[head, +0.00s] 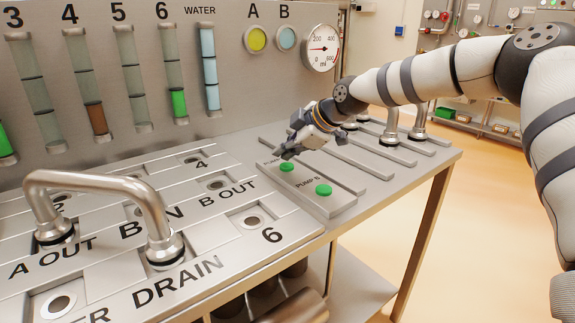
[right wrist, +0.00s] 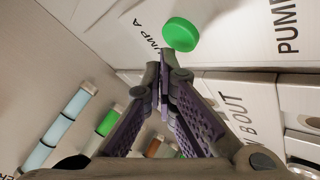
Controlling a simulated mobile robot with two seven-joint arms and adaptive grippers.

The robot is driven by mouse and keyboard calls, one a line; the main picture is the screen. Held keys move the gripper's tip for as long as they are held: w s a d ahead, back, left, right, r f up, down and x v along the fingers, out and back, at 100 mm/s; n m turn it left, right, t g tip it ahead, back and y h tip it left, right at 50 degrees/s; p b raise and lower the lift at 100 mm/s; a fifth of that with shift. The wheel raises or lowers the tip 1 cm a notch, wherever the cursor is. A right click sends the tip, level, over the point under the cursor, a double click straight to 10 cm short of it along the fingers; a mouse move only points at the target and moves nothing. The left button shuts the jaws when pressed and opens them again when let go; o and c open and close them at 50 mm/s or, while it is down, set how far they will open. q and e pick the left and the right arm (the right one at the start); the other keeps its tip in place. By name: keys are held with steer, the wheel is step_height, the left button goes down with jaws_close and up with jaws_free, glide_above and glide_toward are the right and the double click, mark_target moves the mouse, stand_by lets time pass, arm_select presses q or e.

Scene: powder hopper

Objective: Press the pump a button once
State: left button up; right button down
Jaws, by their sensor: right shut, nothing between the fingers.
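The pump A button (head: 287,167) is a round green cap on a raised metal panel, and its label is partly hidden in the head view. In the right wrist view the green button (right wrist: 180,34) sits beside the "PUMP A" lettering, just beyond the fingertips. My right gripper (head: 287,154) is shut and empty, with its tips close to the pump A button. The wrist view also shows the closed tips (right wrist: 163,68); they look slightly apart from the button, but I cannot tell the exact gap. My left gripper is not in view.
The green pump B button (head: 323,190) is nearer on the same panel (head: 338,205). A curved metal pipe (head: 95,180) stands on the socketed bench plate at left. Sight tubes (head: 128,78) and a round gauge (head: 321,48) line the back wall. The floor at right looks clear.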

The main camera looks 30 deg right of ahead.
mark_target(285, 167)
steer(key=shift+r+p, duration=0.4)
steer(key=shift+r, duration=2.15)
